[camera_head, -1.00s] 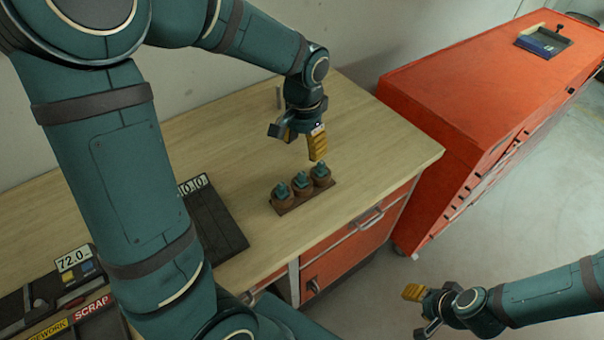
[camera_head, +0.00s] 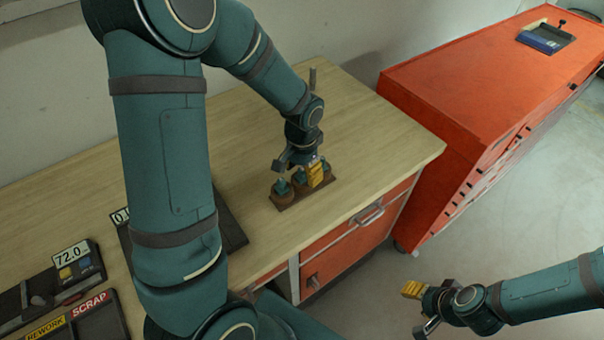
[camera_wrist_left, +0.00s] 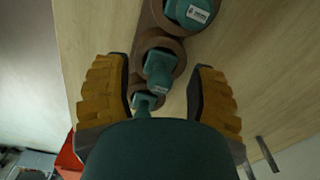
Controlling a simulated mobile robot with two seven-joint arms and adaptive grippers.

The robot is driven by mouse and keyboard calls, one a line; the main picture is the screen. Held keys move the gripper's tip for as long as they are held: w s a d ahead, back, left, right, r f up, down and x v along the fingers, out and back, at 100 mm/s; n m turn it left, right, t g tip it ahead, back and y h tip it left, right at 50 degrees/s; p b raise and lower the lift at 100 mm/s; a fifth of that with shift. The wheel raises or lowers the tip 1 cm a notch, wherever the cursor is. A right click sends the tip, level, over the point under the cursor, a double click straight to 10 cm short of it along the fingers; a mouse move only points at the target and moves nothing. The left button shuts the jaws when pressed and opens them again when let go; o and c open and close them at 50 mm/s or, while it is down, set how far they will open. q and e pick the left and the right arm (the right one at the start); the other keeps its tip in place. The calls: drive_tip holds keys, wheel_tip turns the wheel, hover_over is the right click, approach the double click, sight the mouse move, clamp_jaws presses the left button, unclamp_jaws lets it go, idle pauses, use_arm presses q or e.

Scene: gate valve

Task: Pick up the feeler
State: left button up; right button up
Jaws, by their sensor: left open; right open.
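A brown rack (camera_head: 285,205) on the wooden bench holds a row of three teal-topped tools in round cups. I cannot read their labels, so I cannot tell which is the feeler. My left gripper (camera_head: 299,173) is open, low over the rack, and partly hides it. In the left wrist view, the middle teal tool (camera_wrist_left: 158,70) stands between the two spread yellow fingers, apart from both. Another teal tool (camera_wrist_left: 192,12) is at the top, and a third (camera_wrist_left: 146,102) is lower, partly hidden by my gripper. My right gripper (camera_head: 416,309) is open and empty, off the bench at lower right.
A dark plate (camera_head: 230,232) lies left of the rack, partly behind my left arm. A 72.0 display (camera_head: 72,254) and a tray marked SCRAP (camera_head: 92,303) are at lower left. A grey post (camera_head: 312,78) stands behind. A red cabinet (camera_head: 440,95) is at right.

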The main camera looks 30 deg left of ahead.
use_arm(q)
clamp_jaws()
idle(0.3)
